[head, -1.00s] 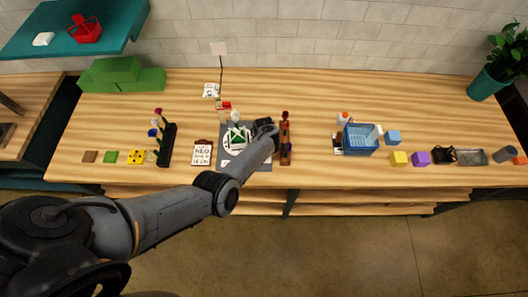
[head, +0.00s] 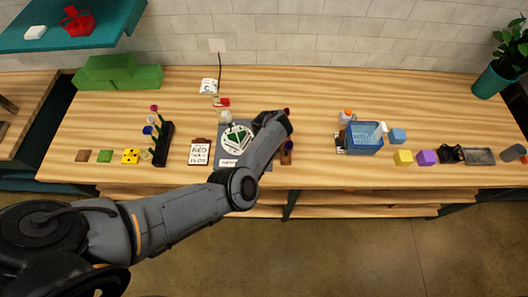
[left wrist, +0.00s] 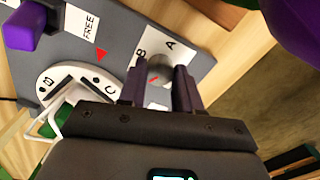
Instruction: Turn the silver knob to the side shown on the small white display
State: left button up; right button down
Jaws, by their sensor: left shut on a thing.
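The silver knob (left wrist: 160,70) sits on a grey panel, beside white labels lettered A and B. My left gripper (left wrist: 162,84) has its two fingers on either side of the knob and is shut on it. In the head view my forearm and wrist hide the knob and the fingertips; the panel (head: 228,161) shows to their left. A small white display (head: 209,86) stands behind the panel near the wall; its mark looks like a C but is too small to read surely. My right gripper is not in view.
The panel also carries a white dial (head: 236,138) with a green part. A blue basket (head: 363,140) stands to the right. The back middle of the table is clear.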

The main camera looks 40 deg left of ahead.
pick_arm(q)
jog(key=n+b, duration=0.2)
jog(key=n, duration=0.1)
jog(key=shift+f, duration=0.1)
jog(key=shift+n+b, duration=0.65)
jog(key=shift+n, duration=0.35)
jog(key=o, duration=1)
jog(key=shift+o, duration=0.2)
jog(key=shift+r, duration=0.2)
